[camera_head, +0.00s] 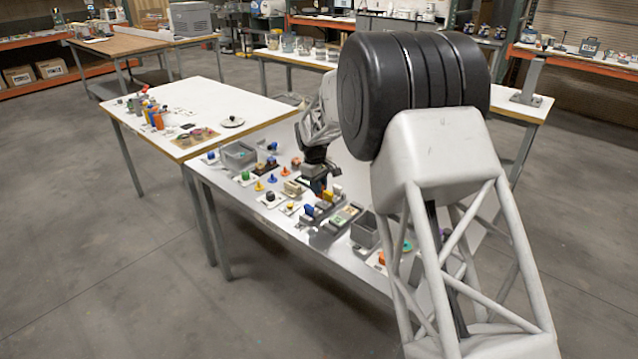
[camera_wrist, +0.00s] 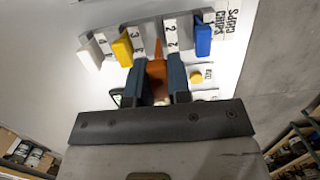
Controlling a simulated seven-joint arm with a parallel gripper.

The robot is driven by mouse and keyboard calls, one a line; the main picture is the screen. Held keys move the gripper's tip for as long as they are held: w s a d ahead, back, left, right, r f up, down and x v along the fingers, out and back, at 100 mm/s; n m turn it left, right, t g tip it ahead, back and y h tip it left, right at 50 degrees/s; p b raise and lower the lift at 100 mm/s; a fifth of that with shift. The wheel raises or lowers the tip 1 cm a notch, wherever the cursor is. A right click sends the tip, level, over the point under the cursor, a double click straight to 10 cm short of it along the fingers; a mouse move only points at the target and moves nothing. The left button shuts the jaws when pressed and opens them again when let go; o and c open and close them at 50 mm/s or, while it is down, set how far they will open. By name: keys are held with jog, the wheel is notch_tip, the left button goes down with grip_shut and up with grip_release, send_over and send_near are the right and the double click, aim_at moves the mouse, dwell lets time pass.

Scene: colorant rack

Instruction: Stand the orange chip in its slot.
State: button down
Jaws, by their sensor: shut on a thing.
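The orange chip (camera_wrist: 157,77) is between the two dark fingers of my gripper (camera_wrist: 155,84) in the wrist view, and the gripper is shut on it. Its far end points at the chip rack (camera_wrist: 152,37), close to the label 2. I cannot tell whether the chip is in a slot or just above the rack. The rack holds a blue chip (camera_wrist: 203,40) by label 1, a yellow chip (camera_wrist: 122,50) by label 3 and a white chip (camera_wrist: 90,54) by label 4. In the head view my gripper (camera_head: 318,186) is low over the table, and the orange chip is not clear there.
A small yellow round piece (camera_wrist: 196,77) lies right of my fingers in the wrist view. In the head view, a grey bin (camera_head: 238,157) stands at the table's left end and several small coloured pieces crowd the table (camera_head: 222,193). My arm hides the table's right part.

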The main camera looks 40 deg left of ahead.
jog(key=shift+f, duration=1.45)
jog(key=shift+f, duration=1.35)
dwell(1.7)
jog(key=c, duration=0.7)
grip_release()
jog(key=shift+o, duration=0.2)
jog(key=shift+r, duration=0.15)
jog(key=shift+r, duration=3.35)
